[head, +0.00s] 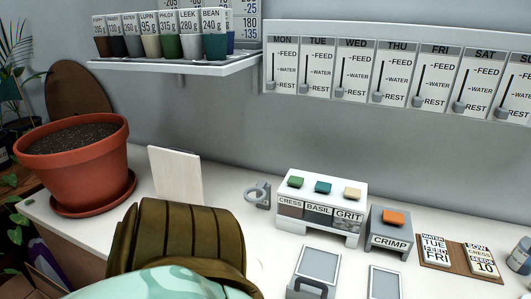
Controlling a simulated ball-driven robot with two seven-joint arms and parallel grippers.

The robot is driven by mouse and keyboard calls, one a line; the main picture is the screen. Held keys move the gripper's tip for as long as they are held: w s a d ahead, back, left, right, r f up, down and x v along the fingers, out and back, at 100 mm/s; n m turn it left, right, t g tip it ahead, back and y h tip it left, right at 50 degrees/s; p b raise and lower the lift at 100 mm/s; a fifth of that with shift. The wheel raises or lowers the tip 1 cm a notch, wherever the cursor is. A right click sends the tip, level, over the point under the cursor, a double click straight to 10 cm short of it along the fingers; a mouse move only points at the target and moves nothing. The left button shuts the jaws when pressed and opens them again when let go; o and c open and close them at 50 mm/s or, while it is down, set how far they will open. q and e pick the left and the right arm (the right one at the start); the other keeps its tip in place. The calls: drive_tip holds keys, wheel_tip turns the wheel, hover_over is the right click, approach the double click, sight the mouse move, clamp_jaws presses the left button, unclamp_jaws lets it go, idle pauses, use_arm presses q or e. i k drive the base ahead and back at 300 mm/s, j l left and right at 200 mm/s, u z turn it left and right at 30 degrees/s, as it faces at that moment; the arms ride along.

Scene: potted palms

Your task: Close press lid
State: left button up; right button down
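I cannot tell for sure which thing is the press. A grey flat panel (321,262) in a frame with a dark handle (307,285) lies at the front edge of the view, right of centre. A second grey panel (384,282) is to its right, cut off by the bottom edge. Behind them stands a grey box marked CRIMP (389,241) with an orange button (393,217) on top. Whether any lid is open or shut does not show clearly. Neither gripper is in view.
A white dispenser (292,220) with several buttons stands beside the CRIMP box. A terracotta pot (78,158), upright white board (175,177) and grey ring-shaped piece (257,194) are to the left. A brown card holder (430,259) is at right. The lower-left bench is hidden.

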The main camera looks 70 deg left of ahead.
sight(177, 173)
drive_tip(key=u, duration=3.15)
